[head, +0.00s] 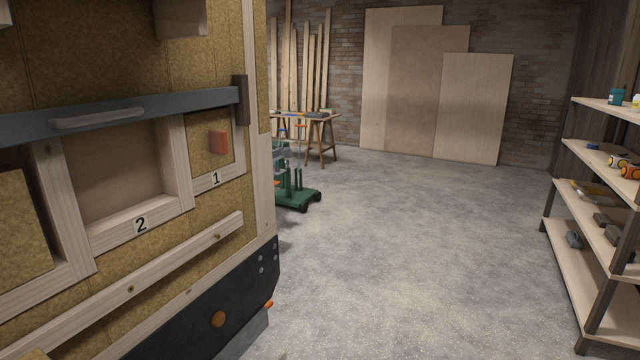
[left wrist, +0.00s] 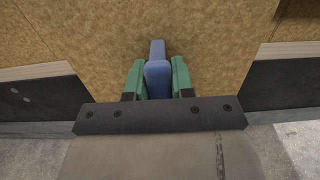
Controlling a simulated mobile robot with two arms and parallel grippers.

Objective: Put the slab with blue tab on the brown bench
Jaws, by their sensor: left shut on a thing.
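In the left wrist view my left gripper (left wrist: 158,68) has its two green fingers shut on the blue tab (left wrist: 157,78). The tab sits on a speckled tan slab (left wrist: 205,45), which fills the upper middle of that view. Whether the slab is clear of the surfaces behind it I cannot tell. Neither this slab's blue tab nor either gripper shows in the head view. A wooden trestle table (head: 328,120) stands far back; I cannot tell whether it is the brown bench.
The trailer wall (head: 150,270) fills the left of the head view. Its bay 2 (head: 120,175) is empty; bay 1 holds a slab with a red tab (head: 218,142). A green trolley (head: 295,195) stands beyond. Shelves (head: 590,205) stand right. The middle floor is clear.

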